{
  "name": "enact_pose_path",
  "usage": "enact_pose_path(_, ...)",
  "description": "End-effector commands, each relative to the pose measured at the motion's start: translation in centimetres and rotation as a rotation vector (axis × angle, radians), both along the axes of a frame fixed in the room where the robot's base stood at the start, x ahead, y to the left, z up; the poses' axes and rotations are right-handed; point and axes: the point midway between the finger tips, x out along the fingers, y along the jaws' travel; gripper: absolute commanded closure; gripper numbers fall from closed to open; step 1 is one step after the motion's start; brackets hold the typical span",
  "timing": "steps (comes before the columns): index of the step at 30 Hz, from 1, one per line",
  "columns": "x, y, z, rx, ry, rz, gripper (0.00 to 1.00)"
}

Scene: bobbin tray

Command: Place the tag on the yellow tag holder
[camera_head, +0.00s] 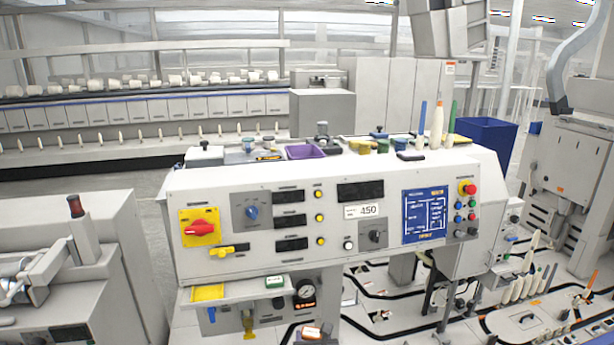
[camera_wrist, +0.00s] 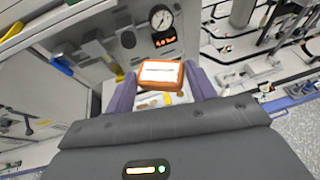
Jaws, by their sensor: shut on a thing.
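My gripper (camera_wrist: 160,84) has its two purple fingers on either side of the orange tag (camera_wrist: 158,75), which has a white label face, and is shut on it. The tag also shows at the bottom edge of the head view (camera_head: 311,332), below the console shelf and clear of it. A flat yellow piece (camera_head: 207,292) lies on the left of the small shelf under the console. A yellow lever-like piece (camera_head: 228,251) is on the console face under the red switch. I cannot tell for certain which is the tag holder.
The shelf (camera_head: 238,291) juts from the white console (camera_head: 290,215), with a green-and-white item (camera_head: 275,282) on it. A round gauge (camera_head: 305,290) is beside its right end. A yellow-olive item (camera_head: 248,323) hangs below. Tracks with bobbins (camera_head: 525,280) lie at right.

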Motion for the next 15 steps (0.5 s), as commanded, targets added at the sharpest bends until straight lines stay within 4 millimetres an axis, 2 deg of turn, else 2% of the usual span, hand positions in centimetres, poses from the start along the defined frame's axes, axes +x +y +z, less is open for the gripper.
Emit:
enact_pose_path(1,-0.5,-2.3,-1.6,-0.009,0.006,-0.021,0.66)
enact_pose_path(3,-1.2,-4.8,-3.2,-0.012,0.007,-0.038,0.66)
enact_pose_path(9,-4.0,-11.1,-6.9,-0.021,0.009,-0.080,0.66)
enact_pose_path(12,-5.1,-12.9,-7.7,-0.024,0.009,-0.091,0.66)
enact_pose_path(15,-5.7,-13.7,-8.2,-0.024,0.009,-0.094,0.66)
